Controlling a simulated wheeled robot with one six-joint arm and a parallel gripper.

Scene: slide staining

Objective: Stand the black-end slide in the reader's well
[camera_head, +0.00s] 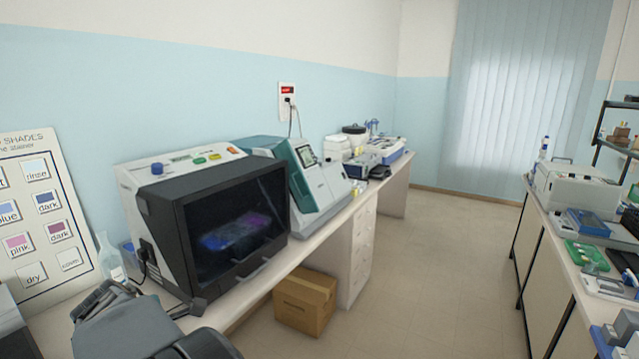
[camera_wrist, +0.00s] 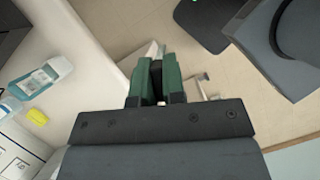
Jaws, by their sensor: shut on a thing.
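My gripper (camera_wrist: 157,72) shows in the wrist view with its green fingers shut on a thin slide. A dark part of the slide (camera_wrist: 157,80) shows between the fingers, and what looks like its pale part pokes out past the fingertips. The fingers hide most of it. In the head view my arm is at the lower left, in front of the black-fronted machine; the slide cannot be made out there. I cannot tell for sure which machine is the reader, and no well is visible.
The black-windowed machine (camera_head: 215,225) stands on the left bench, with a teal and white machine (camera_head: 310,185) beyond it. A blue-liquid bottle (camera_wrist: 45,77) is left in the wrist view. A cardboard box (camera_head: 305,298) sits on the floor. The aisle to the right bench (camera_head: 545,255) is clear.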

